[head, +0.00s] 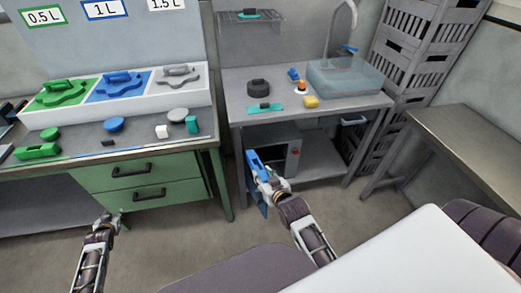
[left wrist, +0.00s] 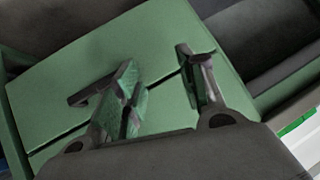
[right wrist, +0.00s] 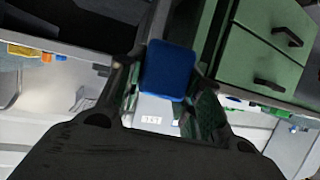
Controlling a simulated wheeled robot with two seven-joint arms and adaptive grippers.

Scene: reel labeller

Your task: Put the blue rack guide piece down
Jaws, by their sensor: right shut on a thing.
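My right gripper (head: 264,174) is shut on a blue rack guide piece (head: 255,160), held up in the air in front of the grey table's left end. In the right wrist view the piece (right wrist: 169,69) shows as a blue block between the fingers; the rest of it is hidden. My left gripper (head: 112,220) is open and empty, low in front of the green drawers; its parted fingers (left wrist: 160,68) show in the left wrist view. On the left bench, a white tray (head: 204,98) has green, blue and grey sections, each with a matching piece, under labels 0.5 L, 1 L and 1.5 L.
The green drawer cabinet (head: 135,172) stands below the left bench. Loose lids and small blocks lie on its front edge. The grey table (head: 345,113) carries a clear basin (head: 350,78), a black round thing (head: 258,87) and a yellow block (head: 311,102). A bare table (head: 480,148) stands right.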

